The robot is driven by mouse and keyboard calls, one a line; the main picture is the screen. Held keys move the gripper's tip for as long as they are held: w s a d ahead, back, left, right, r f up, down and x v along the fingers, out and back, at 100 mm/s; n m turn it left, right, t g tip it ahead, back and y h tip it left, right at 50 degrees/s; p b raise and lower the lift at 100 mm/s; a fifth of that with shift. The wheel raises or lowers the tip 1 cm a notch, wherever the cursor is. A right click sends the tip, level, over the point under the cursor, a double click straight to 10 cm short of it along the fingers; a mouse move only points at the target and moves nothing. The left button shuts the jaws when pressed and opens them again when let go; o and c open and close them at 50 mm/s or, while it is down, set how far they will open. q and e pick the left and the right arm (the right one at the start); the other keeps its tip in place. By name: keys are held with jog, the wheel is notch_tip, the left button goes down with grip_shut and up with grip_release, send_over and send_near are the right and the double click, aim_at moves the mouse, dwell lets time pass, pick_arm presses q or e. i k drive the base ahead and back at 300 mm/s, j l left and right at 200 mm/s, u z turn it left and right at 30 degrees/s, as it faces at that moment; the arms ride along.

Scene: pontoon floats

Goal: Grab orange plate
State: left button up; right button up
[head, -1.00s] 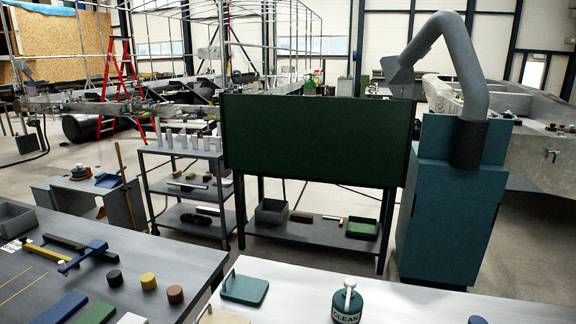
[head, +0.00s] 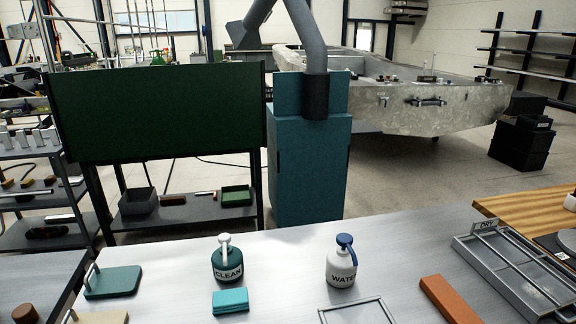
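An orange plate (head: 450,299), a long flat rust-orange bar, lies on the light grey table (head: 290,255) at the lower right of the head view. It lies slanted, left of the grey metal rack (head: 520,270) marked DRY. Its near end is close to the bottom edge of the picture. Nothing covers the part that shows. Neither of my grippers is in view.
A green CLEAN bottle (head: 227,260), a teal stack of cloths (head: 230,301) and a white WATER bottle (head: 341,263) stand left of the plate. A grey frame (head: 357,312) lies nearby. A green handled plate (head: 113,282) is far left. A wooden top (head: 525,208) is at right.

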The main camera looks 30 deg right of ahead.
aim_at(450, 304)
jog(key=k+j+z, duration=0.1)
jog(key=z, duration=1.95)
